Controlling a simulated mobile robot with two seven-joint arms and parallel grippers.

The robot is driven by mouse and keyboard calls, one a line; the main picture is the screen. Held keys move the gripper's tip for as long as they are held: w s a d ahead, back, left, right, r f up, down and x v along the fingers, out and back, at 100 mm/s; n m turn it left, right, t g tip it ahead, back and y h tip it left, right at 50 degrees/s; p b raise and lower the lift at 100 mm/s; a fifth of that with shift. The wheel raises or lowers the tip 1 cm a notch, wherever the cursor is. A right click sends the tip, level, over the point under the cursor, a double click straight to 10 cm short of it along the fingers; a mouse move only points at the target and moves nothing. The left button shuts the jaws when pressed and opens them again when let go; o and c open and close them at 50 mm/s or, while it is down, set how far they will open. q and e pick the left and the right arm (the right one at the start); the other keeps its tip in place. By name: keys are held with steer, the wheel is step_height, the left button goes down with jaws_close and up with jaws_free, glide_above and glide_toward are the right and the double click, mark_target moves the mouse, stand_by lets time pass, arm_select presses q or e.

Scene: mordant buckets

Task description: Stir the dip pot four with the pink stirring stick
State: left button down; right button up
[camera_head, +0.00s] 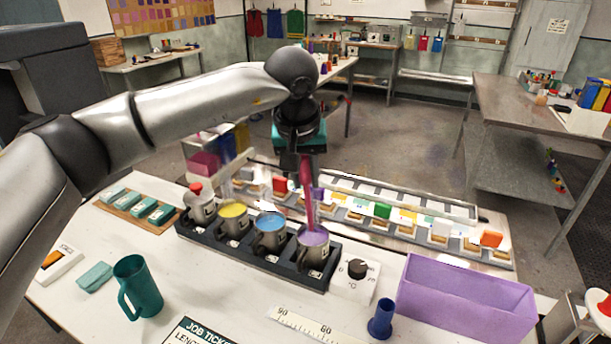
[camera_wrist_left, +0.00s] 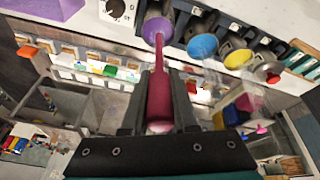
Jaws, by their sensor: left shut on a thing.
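The pink stirring stick (camera_head: 308,195) hangs nearly upright from my left gripper (camera_head: 301,160) in the head view. Its lower end reaches into the mouth of the rightmost pot (camera_head: 313,256), a grey metal pot with purple liquid. In the left wrist view, my left gripper (camera_wrist_left: 160,88) is shut around the stick's thick handle (camera_wrist_left: 160,103). The thin end runs to the purple pot (camera_wrist_left: 155,27). How deep the tip sits is hidden by the liquid and rim. My right gripper is not in view.
Blue (camera_head: 270,236) and yellow (camera_head: 234,221) pots stand left of it in the dark rack (camera_head: 255,262). A temperature dial box (camera_head: 354,280) and a purple bin (camera_head: 466,300) stand to the right. A teal jug (camera_head: 140,287) stands at front left. Coloured tags line the rail behind.

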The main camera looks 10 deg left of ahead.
arm_select(q)
step_height(320, 180, up, 11)
steer(key=p, duration=0.7)
steer(key=shift+r+p, duration=0.1)
steer(key=shift+p, duration=0.25)
steer(key=shift+s+f, duration=0.1)
steer(key=shift+f, duration=0.25)
steer(key=s+a+f+m+h+b, duration=0.1)
steer(key=s+a+f+m+b, duration=0.1)
steer(key=s+f+b, duration=1.3)
step_height(320, 180, down, 5)
steer(key=shift+s+a+r+m, duration=0.2)
steer(key=shift+s+a+m, duration=0.1)
steer(key=shift+a, duration=0.2)
steer(key=shift+w+r, duration=0.1)
steer(key=shift+w, duration=0.05)
